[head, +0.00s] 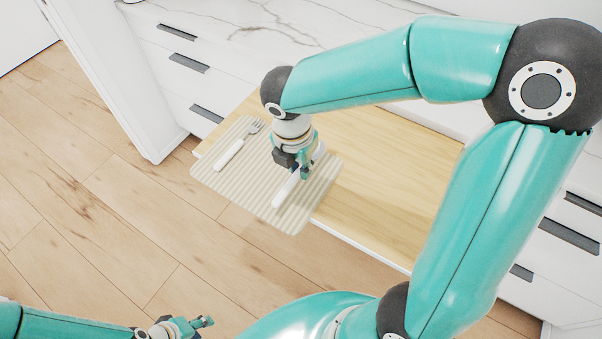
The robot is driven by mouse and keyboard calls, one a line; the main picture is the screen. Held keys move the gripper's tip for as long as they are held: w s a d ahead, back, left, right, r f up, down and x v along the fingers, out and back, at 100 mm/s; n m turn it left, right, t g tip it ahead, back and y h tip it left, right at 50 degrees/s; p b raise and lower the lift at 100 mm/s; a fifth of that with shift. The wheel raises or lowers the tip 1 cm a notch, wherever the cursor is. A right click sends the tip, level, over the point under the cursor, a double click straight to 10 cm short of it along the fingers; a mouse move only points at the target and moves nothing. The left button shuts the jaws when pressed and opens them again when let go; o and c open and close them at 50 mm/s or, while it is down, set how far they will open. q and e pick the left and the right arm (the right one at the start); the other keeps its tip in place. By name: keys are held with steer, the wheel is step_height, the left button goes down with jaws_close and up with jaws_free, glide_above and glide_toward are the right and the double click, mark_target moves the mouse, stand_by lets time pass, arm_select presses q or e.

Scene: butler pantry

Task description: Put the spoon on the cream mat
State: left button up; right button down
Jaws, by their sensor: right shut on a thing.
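The cream mat (235,190) is ribbed and lies at the left end of the wooden worktop, its front edge reaching the worktop's edge. My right gripper (299,174) is over the mat's right part, shut on the spoon (285,191). The spoon's white handle points toward the mat's front edge; the gripper hides much of the rest. I cannot tell whether the spoon touches the mat or is just above it. My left gripper (203,325) is low at the bottom edge, away from the mat, with nothing seen in it; its jaw opening is unclear.
A fork (239,144) with a white handle lies on the mat's left part. The wooden worktop (385,175) is bare to the right of the mat. White drawers and a marble counter (265,35) stand behind. Wooden floor is open at left.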

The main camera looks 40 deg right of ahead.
mark_target(298, 171)
steer(key=shift+f, duration=1.8)
steer(key=c, duration=1.1)
jaws_free()
steer(key=shift+f, duration=0.1)
steer(key=shift+r, duration=0.2)
steer(key=r, duration=0.4)
steer(key=a+r, duration=0.1)
steer(key=r, duration=0.3)
steer(key=r+p, duration=0.1)
steer(key=r, duration=0.2)
steer(key=shift+s+a+r, duration=0.35)
steer(key=shift+s+r, duration=0.05)
